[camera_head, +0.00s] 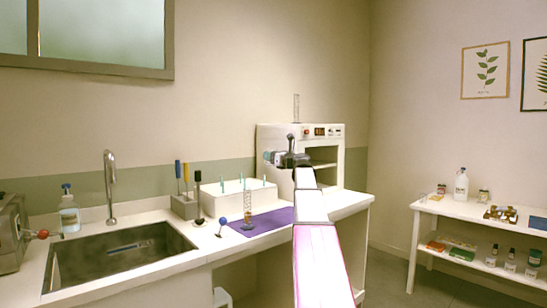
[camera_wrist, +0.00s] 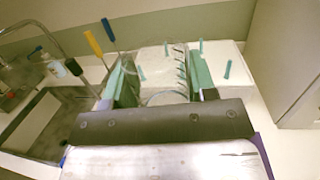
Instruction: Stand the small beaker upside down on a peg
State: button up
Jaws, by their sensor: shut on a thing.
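The small beaker (camera_wrist: 166,97) is clear glass and shows faintly between the fingers in the wrist view. My gripper (camera_wrist: 160,82) is shut on it, with a green-padded finger on each side. Which way its mouth faces is hard to tell. The white peg block (camera_head: 228,201) stands on the counter with several thin teal pegs (camera_head: 241,178). In the head view my gripper (camera_head: 270,157) is above and to the right of the block. In the wrist view the block (camera_wrist: 225,52) lies beyond the fingers, with pegs (camera_wrist: 228,69) seen around and through the beaker.
A purple mat (camera_head: 275,218) lies before the block, with a tall glass cylinder (camera_head: 248,206) and a blue-knobbed tool (camera_head: 222,224) near its left edge. A white open-fronted cabinet (camera_head: 331,181) stands at right. The tool holder (camera_head: 185,207), tap (camera_head: 110,185) and sink (camera_head: 120,258) are left.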

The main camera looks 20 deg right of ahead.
jog(key=shift+w+a+f, duration=0.95)
jog(key=shift+w+a, duration=0.95)
jog(key=shift+w, duration=3.4)
jog(key=shift+w+a+f, duration=0.9)
jog(key=shift+w+a, duration=1)
jog(key=shift+w, duration=3.35)
jog(key=shift+f, duration=5.35)
jog(key=shift+s+f, duration=0.1)
jog(key=shift+f, duration=0.3)
